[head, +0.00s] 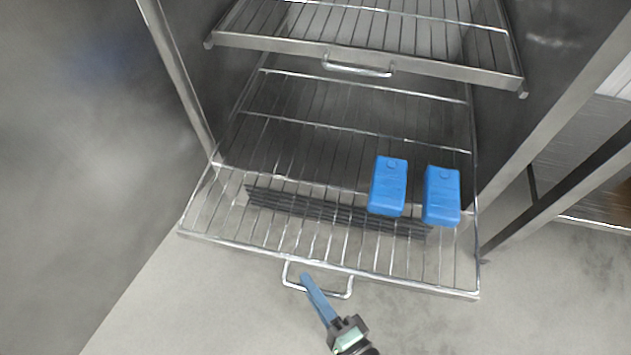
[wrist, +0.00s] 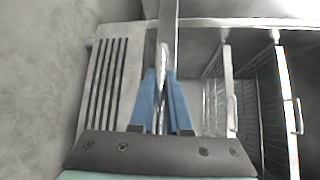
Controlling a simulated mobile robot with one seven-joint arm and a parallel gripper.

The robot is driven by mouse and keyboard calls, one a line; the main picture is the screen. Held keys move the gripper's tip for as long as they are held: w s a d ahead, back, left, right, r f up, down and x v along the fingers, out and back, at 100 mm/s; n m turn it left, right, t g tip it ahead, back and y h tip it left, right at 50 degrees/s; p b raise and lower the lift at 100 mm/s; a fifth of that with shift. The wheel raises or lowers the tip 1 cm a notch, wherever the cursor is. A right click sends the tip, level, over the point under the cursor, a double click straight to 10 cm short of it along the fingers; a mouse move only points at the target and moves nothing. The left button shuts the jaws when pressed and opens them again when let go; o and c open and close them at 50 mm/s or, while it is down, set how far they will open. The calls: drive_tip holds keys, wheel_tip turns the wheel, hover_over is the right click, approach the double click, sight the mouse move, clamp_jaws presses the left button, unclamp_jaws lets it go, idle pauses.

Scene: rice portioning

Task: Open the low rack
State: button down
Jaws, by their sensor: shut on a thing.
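The low rack (head: 240,241) is a wire shelf that sticks out of the front of the steel cabinet in the head view. Its U-shaped metal handle (head: 349,287) hangs off the front edge. My gripper (head: 306,277) comes from the lower right and its blue fingers are shut on the handle, near its left part. In the wrist view the two blue fingers (wrist: 163,75) stand on either side of the bright handle bar (wrist: 163,55). The fingers hide part of the bar.
Two blue containers (head: 389,184) (head: 442,195) stand on the right side of the low rack. An upper rack (head: 270,43) with its own handle (head: 357,70) is above. A dark slotted vent (head: 335,212) shows through the wires. Bare floor (head: 200,290) lies in front.

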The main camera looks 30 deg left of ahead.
drive_tip(key=shift+s+d, duration=0.15)
drive_tip(key=shift+s, duration=0.3)
drive_tip(key=c, duration=0.9)
unclamp_jaws()
drive_tip(key=p+v, duration=0.3)
drive_tip(key=v, duration=1)
